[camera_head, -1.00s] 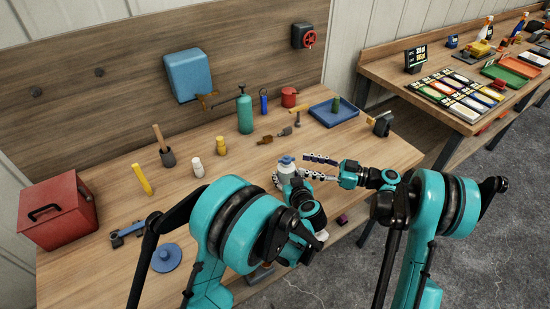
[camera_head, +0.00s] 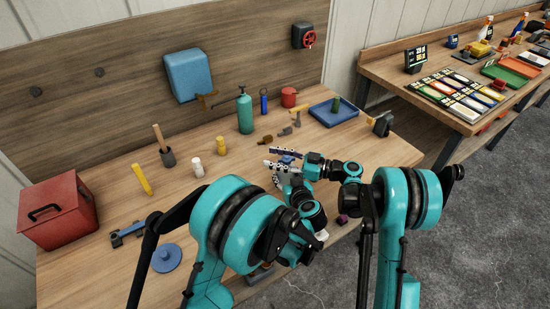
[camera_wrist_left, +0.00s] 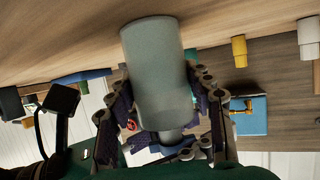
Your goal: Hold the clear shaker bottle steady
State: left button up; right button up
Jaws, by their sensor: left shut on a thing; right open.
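The clear shaker bottle (camera_wrist_left: 155,65) looks pale grey and see-through in the left wrist view, where the picture is turned over. My left gripper (camera_wrist_left: 162,100) is shut on it, with fingers along both sides near the lid end. In the head view, the bottle's blue lid (camera_head: 287,158) shows between the fingers of my right gripper (camera_head: 269,156). The right gripper is open, its fingers reaching left across the bottle's top. I cannot tell whether they touch it. Most of the bottle is hidden in the head view.
A green bottle (camera_head: 245,112), a yellow cylinder (camera_head: 221,146) and a white cylinder (camera_head: 197,167) stand farther back. A blue tray (camera_head: 322,119) lies at the back right. A red box (camera_head: 60,210) stands at far left.

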grip_shut()
jog(key=shift+n+g, duration=0.4)
jog(key=shift+g, duration=0.2)
jog(key=n+g, duration=0.1)
jog(key=g, duration=0.1)
jog(key=s+n+g, duration=0.1)
jog(key=g, duration=0.1)
jog(key=shift+n+y, duration=0.3)
jog(key=shift+n, duration=0.1)
jog(key=shift+s+n+g+h, duration=0.25)
jog(key=shift+n+g, duration=0.4)
jog(key=shift+g, duration=0.4)
jog(key=shift+s+n+g+h, duration=0.2)
jog(key=shift+n+g, duration=0.4)
jog(key=shift+g, duration=0.4)
jog(key=shift+s+n+g+h, duration=0.25)
jog(key=shift+n+g, duration=0.4)
jog(key=shift+g, duration=0.4)
grip_release()
jog(key=shift+s, duration=0.1)
